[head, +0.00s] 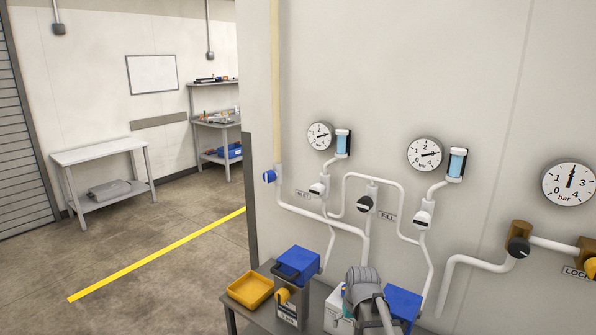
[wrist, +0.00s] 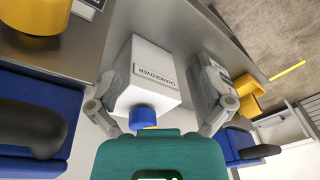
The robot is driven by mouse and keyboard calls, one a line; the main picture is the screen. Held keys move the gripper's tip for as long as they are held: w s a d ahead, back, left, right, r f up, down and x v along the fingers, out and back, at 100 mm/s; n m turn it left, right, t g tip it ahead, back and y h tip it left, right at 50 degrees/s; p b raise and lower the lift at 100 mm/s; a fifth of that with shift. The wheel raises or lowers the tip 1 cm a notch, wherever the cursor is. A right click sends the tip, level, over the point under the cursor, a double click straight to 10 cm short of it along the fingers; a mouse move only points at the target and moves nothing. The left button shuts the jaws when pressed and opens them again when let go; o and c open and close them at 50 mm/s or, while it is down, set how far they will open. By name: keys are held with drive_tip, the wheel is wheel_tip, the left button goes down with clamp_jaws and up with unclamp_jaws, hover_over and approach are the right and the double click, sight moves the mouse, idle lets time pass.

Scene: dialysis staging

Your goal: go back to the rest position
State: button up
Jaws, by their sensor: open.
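My gripper (wrist: 164,82) is open in the wrist view, with its two grey fingers spread apart. A white box (wrist: 150,75) labelled CHANGEOVER, with a blue knob (wrist: 142,118) on it, shows between the fingers; I cannot tell how far it lies beyond them. In the head view my grey wrist hangs over the small table at the bottom centre, and the fingers are hidden there. Part of the white box (head: 337,314) shows just left of my wrist.
The grey table (head: 262,318) also holds a yellow tray (head: 250,290), a blue-lidded container (head: 290,303) and a blue box (head: 403,303). White pipes (head: 340,228) and gauges (head: 425,154) are on the wall behind. Open floor (head: 150,245) with a yellow line lies left.

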drive_tip(key=s+d+r+g+h+p, duration=0.1)
drive_tip(key=s+d+r+p, duration=0.1)
drive_tip(key=s, duration=1)
drive_tip(key=shift+d+m, duration=0.2)
drive_tip(key=shift+m, duration=0.2)
idle(0.6)
